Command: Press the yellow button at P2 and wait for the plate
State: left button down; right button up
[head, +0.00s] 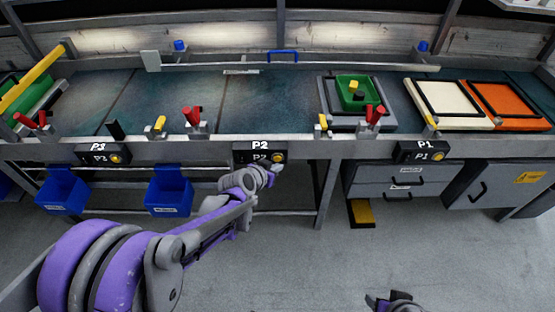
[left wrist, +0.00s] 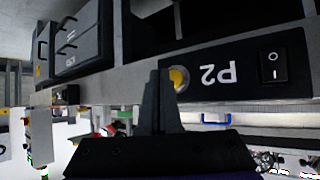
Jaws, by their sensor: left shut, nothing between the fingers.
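The P2 panel (head: 252,157) is a black box on the bench's front rail, with a round yellow button (head: 278,157) at its right end. My left gripper (head: 277,169) is shut and empty, its tips just below and in front of that button. In the left wrist view the shut fingers (left wrist: 159,76) show beside the yellow button (left wrist: 179,79), partly covering it; I cannot tell whether they touch. Part of my right gripper (head: 395,302) shows at the bottom edge.
Panels P3 (head: 98,157) and P1 (head: 420,155) have yellow buttons too. Red clamps (head: 194,118) and yellow-tipped stops stand along the front rail. White (head: 450,106) and orange (head: 510,100) panels lie at right. The bench surface behind P2 is clear. Blue bins (head: 168,192) hang below.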

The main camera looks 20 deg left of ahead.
pick_arm(q)
jog(key=shift+w, duration=0.1)
dwell(0.6)
jog(key=shift+w+a, duration=0.15)
jog(key=shift+w, duration=0.2)
jog(key=shift+w+a, duration=0.1)
jog(key=shift+w, duration=0.3)
dwell(0.5)
dwell(0.5)
jog(key=shift+s+d, duration=0.25)
jog(key=shift+s, duration=0.55)
jog(key=shift+s+d, duration=0.2)
jog(key=shift+s, duration=0.6)
jog(key=shift+s+d, duration=0.25)
jog(key=shift+s, duration=0.6)
jog(key=shift+s+d, duration=0.2)
jog(key=shift+s, duration=0.6)
dwell(2.3)
